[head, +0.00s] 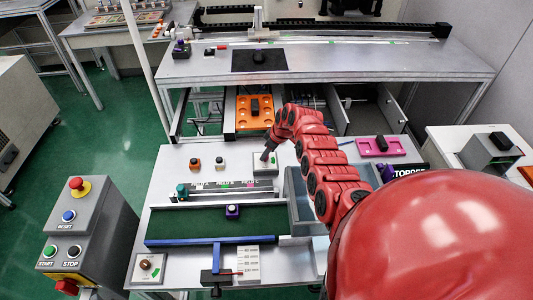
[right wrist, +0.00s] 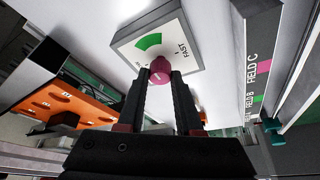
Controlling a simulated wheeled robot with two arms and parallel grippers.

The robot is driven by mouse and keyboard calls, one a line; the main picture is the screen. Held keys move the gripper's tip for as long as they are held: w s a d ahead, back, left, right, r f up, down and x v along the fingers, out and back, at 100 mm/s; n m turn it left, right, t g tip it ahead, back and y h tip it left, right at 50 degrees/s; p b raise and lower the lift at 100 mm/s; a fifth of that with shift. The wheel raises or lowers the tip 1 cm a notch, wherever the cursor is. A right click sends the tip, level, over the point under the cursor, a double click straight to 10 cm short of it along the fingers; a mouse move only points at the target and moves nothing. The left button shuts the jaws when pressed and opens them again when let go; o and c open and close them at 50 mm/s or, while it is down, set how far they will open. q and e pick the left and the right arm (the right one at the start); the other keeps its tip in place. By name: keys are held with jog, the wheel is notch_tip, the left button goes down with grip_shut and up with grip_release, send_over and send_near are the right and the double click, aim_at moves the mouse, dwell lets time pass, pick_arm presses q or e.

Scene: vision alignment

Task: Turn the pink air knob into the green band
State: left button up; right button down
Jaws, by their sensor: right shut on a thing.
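The pink air knob (right wrist: 160,70) sits on the face of a light grey box in the right wrist view, with a green band (right wrist: 148,42) printed beyond it and the word FAST to its right. The box (head: 257,163) also shows in the head view, near the back of the front table, partly covered by my gripper. My right gripper (right wrist: 161,78) is shut on the knob, one finger on each side. In the head view my right gripper (head: 267,155) reaches down onto the box. Exactly where the knob points is hard to tell. My left gripper is not in view.
A rail with FIELD labels (head: 225,190) and a dark green bed (head: 200,228) lie in front of the box. An orange tray (head: 254,112) lies behind. A grey control box (head: 85,235) stands at left.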

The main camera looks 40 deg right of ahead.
jog(key=c, duration=0.6)
grip_release()
jog(key=shift+f, duration=0.1)
jog(key=shift+r, duration=0.2)
jog(key=shift+s+r, duration=0.1)
jog(key=shift+r, duration=0.1)
jog(key=v, duration=1.6)
jog(key=shift+r, duration=0.35)
